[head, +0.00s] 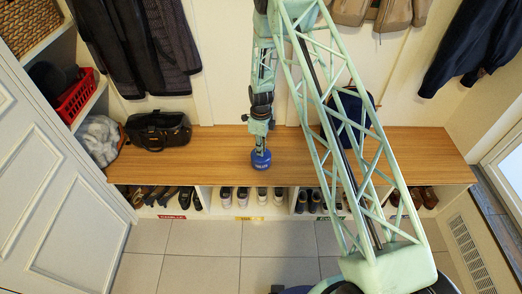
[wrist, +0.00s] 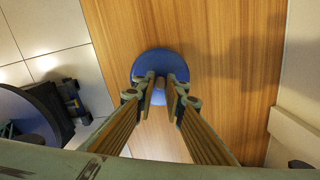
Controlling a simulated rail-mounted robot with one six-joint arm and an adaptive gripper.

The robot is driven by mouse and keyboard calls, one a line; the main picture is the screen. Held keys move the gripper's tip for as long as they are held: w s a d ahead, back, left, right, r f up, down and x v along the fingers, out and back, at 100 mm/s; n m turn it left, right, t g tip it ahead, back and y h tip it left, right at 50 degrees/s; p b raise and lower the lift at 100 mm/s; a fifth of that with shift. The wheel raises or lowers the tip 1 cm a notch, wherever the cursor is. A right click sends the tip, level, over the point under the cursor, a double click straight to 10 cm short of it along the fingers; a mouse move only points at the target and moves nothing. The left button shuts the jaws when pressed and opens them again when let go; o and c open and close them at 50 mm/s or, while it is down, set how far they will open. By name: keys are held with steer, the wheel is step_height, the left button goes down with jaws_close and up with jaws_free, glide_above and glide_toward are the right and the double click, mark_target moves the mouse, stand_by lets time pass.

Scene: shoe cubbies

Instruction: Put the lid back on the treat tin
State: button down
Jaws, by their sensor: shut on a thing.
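The blue treat tin (head: 261,161) stands on the wooden bench top near its front edge, with pale lettering on its side. My gripper (head: 260,146) points down directly over it. In the wrist view, the fingers (wrist: 161,88) are shut on the small knob of a round blue lid (wrist: 160,58). The lid hides the tin below it in the wrist view. In the head view the lid and tin look like one blue shape, and I cannot tell whether the lid is seated or slightly above the rim.
The wooden bench (head: 215,165) is mostly clear around the tin. A black bag (head: 158,130) sits to the left and a dark blue backpack (head: 350,112) stands behind my arm. Shoes fill the cubbies below. Coats (head: 135,45) hang on the wall behind.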

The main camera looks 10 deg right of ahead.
steer(key=c, duration=2.1)
jaws_free()
steer(key=shift+r, duration=0.2)
steer(key=shift+r+p, duration=1.05)
steer(key=shift+r, duration=2.25)
steer(key=shift+c, duration=0.6)
jaws_close()
